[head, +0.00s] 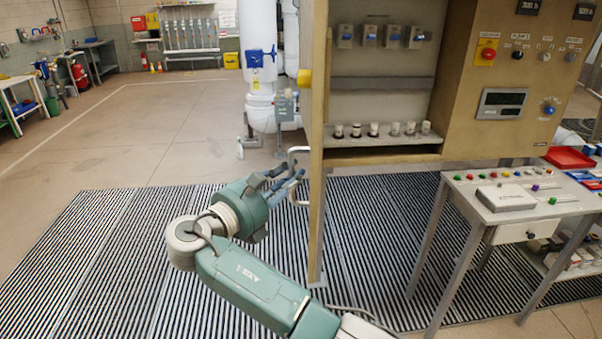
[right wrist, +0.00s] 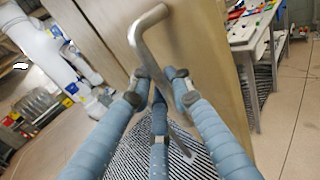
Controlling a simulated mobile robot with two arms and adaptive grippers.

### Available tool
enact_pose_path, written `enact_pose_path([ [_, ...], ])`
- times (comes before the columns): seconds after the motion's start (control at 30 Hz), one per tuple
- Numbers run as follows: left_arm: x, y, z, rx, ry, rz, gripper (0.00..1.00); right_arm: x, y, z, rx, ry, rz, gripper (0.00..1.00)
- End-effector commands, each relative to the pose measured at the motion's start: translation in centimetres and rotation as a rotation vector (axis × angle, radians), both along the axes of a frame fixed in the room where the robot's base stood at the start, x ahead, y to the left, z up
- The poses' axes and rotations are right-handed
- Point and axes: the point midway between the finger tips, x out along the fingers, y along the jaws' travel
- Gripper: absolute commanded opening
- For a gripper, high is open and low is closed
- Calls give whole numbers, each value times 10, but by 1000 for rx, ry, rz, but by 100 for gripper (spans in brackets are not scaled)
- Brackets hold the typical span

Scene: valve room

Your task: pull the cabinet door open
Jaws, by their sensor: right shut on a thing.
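The tan cabinet door (head: 317,120) stands swung out and shows nearly edge-on in the head view. Its inside, with shelves and small items, is exposed in the cabinet (head: 385,95). A silver bar handle (head: 299,150) is on the door's left face; it also shows in the right wrist view (right wrist: 150,20). My right gripper (head: 292,180) is at the handle, its blue-grey fingers (right wrist: 160,85) closed around the bar. The lower part of the bar is partly hidden by the fingers. My left gripper is not in view.
A grey console table (head: 520,205) with buttons stands to the right of the door. The striped floor mat (head: 110,240) at the left is clear.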

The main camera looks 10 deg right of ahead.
Motion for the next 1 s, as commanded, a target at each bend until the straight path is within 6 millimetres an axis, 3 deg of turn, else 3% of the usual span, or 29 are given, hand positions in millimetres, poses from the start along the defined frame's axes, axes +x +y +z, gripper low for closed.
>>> enact_pose_path([
  [0.47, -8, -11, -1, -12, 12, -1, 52, 0, 3, -3, 2, 6, -8, 0],
  [0.5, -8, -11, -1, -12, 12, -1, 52, 0, 3, -3, 3, 7, -8, 21],
  [0.57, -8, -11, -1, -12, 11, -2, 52, 0, 3, -3, 2, 6, -8, 33],
  [1.0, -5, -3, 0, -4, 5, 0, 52, 0, 3, 5, 4, 1, -8, 33],
])
